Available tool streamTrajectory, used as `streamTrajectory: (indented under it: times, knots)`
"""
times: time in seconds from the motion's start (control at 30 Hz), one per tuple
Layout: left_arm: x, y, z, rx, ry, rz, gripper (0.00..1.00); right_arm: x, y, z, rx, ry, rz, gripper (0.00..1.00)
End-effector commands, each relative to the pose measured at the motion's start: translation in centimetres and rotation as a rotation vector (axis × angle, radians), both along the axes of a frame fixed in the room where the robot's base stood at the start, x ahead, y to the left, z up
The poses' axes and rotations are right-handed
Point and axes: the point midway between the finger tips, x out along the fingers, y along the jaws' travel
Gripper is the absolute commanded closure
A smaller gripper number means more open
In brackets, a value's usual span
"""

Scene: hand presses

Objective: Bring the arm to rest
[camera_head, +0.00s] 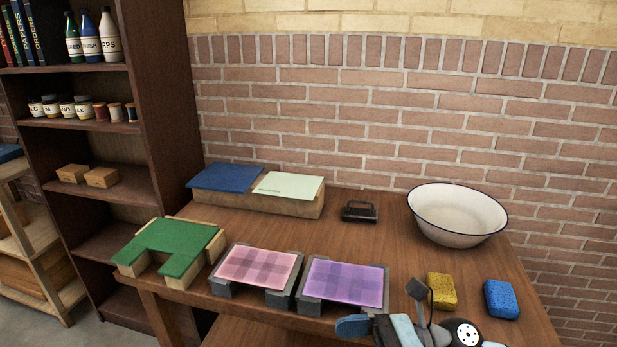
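No held thing is visible there. It is right next to the purple checked pad on its grey stand (345,281) and left of a yellow sponge (441,291). My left gripper is not in view.
On the wooden table (371,232) are a green pad (178,240), a pink checked pad (258,266), blue (229,179) and pale green (288,186) pads on a block, a dark press (360,211), a white basin (457,211) and a blue sponge (501,299). A shelf (160,110) stands left.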

Motion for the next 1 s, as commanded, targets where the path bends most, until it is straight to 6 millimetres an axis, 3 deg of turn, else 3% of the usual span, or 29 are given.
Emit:
streamTrajectory:
  times: [0.13,0.27,0.43,0.5,0.67,0.7,0.83,0.9,1.0]
  knots:
    - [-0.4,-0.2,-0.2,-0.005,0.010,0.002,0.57,1.5,-0.2,-0.3,0.347,0.610,-0.220,0.10]
    - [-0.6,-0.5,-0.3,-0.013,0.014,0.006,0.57,3.3,-2.8,-3.7,0.655,1.174,-0.386,0.10]
    - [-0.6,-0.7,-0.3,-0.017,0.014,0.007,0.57,2.4,-7.3,-12.7,1.086,1.889,-0.568,0.10]
    - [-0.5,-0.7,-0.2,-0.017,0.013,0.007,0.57,0.7,-8.7,-16.6,1.256,2.134,-0.627,0.10]
    - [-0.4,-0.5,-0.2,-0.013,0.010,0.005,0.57,-4.0,-10.7,-23.5,1.581,2.535,-0.722,0.10]
    - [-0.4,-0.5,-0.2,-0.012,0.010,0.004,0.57,-5.4,-11.0,-24.8,-1.615,-2.546,0.724,0.10]
    - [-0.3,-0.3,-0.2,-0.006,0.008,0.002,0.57,-9.9,-11.6,-28.7,-1.506,-2.245,0.636,0.10]
    - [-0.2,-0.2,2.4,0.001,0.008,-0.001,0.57,-9.6,-11.8,-25.8,-1.513,-2.259,0.637,0.10]
    - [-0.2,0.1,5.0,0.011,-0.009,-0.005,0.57,-9.6,-11.9,-23.6,-1.519,-2.273,0.647,0.10]
